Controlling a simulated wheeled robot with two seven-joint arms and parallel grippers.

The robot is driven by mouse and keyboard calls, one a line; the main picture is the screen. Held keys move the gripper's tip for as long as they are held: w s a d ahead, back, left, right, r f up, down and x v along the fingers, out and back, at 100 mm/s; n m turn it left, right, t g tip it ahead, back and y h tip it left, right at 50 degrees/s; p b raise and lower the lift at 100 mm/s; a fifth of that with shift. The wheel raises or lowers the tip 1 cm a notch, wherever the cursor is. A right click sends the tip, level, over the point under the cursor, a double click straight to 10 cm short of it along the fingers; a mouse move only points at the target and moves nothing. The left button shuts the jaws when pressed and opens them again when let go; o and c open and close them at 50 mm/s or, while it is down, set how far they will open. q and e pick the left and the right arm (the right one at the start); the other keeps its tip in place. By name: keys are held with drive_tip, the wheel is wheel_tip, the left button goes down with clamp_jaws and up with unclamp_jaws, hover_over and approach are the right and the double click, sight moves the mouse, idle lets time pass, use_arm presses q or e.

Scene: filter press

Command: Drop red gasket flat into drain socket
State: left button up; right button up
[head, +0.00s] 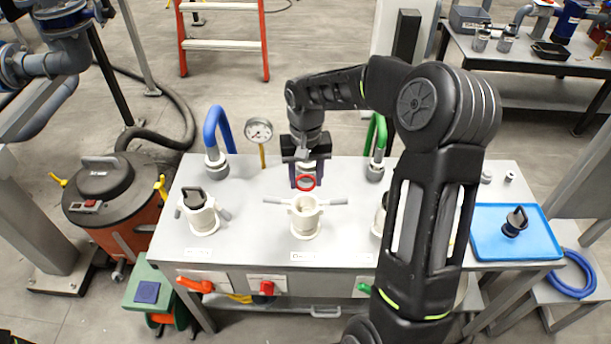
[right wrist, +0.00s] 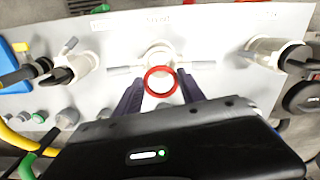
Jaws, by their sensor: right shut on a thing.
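My right gripper (head: 305,181) reaches down over the middle of the grey bench. It is shut on the red gasket (head: 306,190), a thin ring held above and slightly behind the middle white socket (head: 305,224). That socket is open at the top and has two side handles. In the right wrist view the gasket (right wrist: 161,97) sits between the two dark fingertips (right wrist: 160,84), and the white socket (right wrist: 157,56) shows behind and through the ring. The gasket appears apart from the socket. The socket's label is too small to read. My left gripper is not in view.
A white fitting with a black plug (head: 197,205) stands left of the socket; a similar one is partly hidden behind my right arm. A blue hose (head: 219,127), gauge (head: 258,131) and green hose (head: 377,134) line the back. A blue tray (head: 487,246) holds a black plug (head: 515,222).

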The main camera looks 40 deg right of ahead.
drive_tip(key=shift+f+b, duration=2.15)
drive_tip(key=shift+f, duration=1.35)
drive_tip(key=o, duration=0.8)
drive_tip(key=shift+o, duration=0.2)
wheel_tip(320, 180, up, 8)
drive_tip(key=shift+f+b, duration=0.1)
drive_tip(key=shift+b, duration=0.3)
